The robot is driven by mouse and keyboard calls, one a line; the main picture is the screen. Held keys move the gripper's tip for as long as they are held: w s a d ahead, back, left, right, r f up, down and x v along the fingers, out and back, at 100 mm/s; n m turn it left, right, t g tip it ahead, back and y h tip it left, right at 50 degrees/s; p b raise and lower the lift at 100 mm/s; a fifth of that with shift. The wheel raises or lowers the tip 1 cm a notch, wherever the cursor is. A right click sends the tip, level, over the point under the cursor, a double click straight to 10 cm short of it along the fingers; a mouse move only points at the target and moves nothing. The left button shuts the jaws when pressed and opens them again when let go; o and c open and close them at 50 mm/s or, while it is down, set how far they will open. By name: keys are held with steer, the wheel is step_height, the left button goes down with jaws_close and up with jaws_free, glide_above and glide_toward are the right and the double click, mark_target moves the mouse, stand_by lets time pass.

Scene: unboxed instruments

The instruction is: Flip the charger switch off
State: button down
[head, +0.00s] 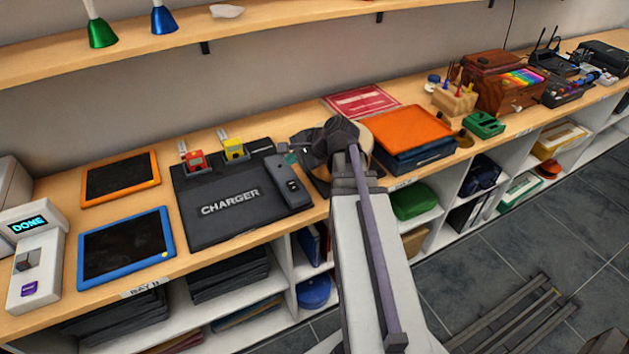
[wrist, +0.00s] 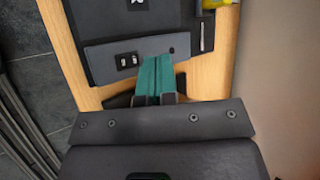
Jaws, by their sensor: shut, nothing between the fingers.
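The black charger (head: 228,207) lies flat on the bench, marked CHARGER. A dark grey strip (head: 287,178) runs along its right edge; it also shows in the wrist view (wrist: 100,52). A small black switch panel with light marks (wrist: 127,61) sits on the strip; its on or off position is too small to tell. My gripper (wrist: 157,58) is shut and empty, its teal fingertips over the strip's edge, to the right of the switch panel in the wrist view. I cannot tell whether they touch the strip. In the head view my gripper (head: 286,148) is near the strip's far end.
A red device (head: 195,160) and a yellow device (head: 235,150) stand at the charger's back edge. Orange and blue tablets (head: 126,243) lie to the left, beside a white unit reading DONE (head: 30,228). An orange-topped stack (head: 405,130) stands right of my arm. A shelf (head: 200,38) overhangs behind.

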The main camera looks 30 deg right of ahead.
mark_target(292, 184)
steer(key=m, duration=0.1)
steer(key=w+r+m+t, duration=0.1)
steer(key=m, duration=0.1)
steer(key=shift+w+d+r, duration=0.1)
steer(key=shift+d, duration=0.05)
steer(key=f+b, duration=0.6)
steer(key=w+f+b, duration=0.1)
steer(key=f+b, duration=0.1)
steer(key=f, duration=0.1)
steer(key=shift+b, duration=0.4)
stand_by(1.6)
steer(key=shift+w+f+b, duration=0.1)
steer(key=shift+f+b, duration=0.25)
steer(key=shift+b, duration=0.05)
steer(key=shift+f+b, duration=0.3)
steer(key=shift+r, duration=0.1)
stand_by(0.5)
